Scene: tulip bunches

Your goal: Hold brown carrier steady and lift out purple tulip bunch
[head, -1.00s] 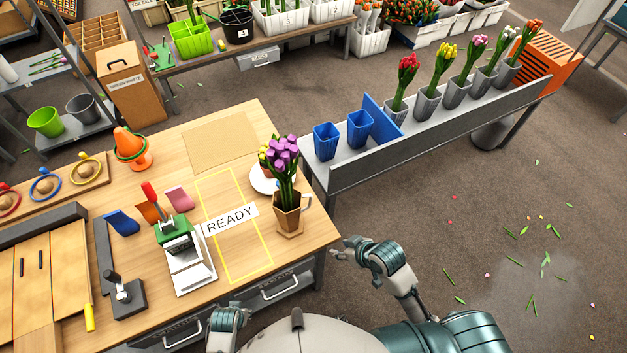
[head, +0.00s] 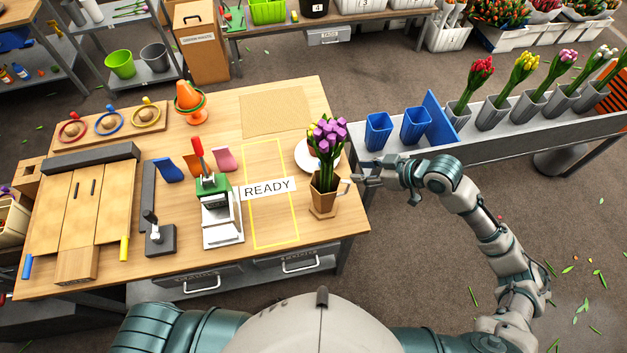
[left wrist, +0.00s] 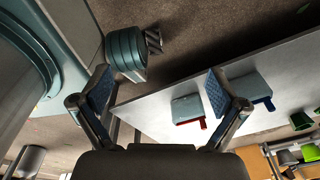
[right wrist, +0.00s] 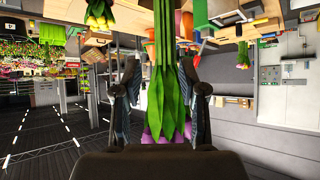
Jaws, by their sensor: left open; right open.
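The purple tulip bunch (head: 328,136) stands upright in the brown carrier (head: 323,194), a faceted holder with a side handle (head: 345,187), near the right edge of the wooden table. A little yellow shows beside the purple heads. My right gripper (head: 368,174) is open just right of the carrier and bunch. In the right wrist view, which looks upside down, green leaves (right wrist: 165,95) line up between the open fingers, with purple heads (right wrist: 160,135) below; contact cannot be told. My left gripper (left wrist: 160,85) is open and empty in the left wrist view, and out of the head view.
A white plate (head: 304,153) lies behind the carrier. A READY label (head: 268,188) and yellow outline are left of it, then a green-and-white press (head: 218,205). Blue cups (head: 379,130) and grey vases with tulips stand on the bench at right.

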